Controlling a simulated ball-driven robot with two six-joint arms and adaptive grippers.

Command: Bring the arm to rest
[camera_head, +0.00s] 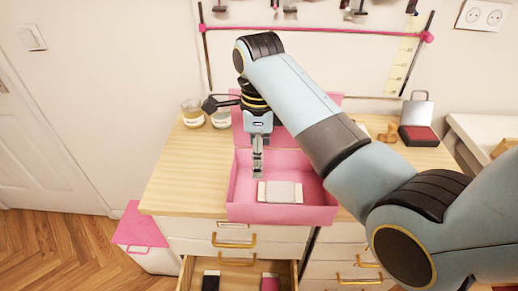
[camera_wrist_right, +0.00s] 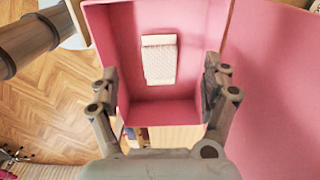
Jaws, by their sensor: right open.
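My right arm reaches in from the right in the head view and bends down over the open pink box (camera_head: 283,213). My right gripper (camera_head: 257,168) points down above the box's interior. In the right wrist view the fingers of my right gripper (camera_wrist_right: 161,72) are spread apart with nothing between them. A white folded piece (camera_head: 280,192) lies flat on the box floor, in front of the gripper in the head view; it also shows in the right wrist view (camera_wrist_right: 159,59). My left gripper is in neither view.
The box stands on a wooden dresser top (camera_head: 185,178). Jars (camera_head: 193,112) stand at the back left, and a red pad in an open case (camera_head: 418,135) at the right. An open drawer (camera_head: 240,278) juts out below. A pink-topped bin (camera_head: 140,229) stands left.

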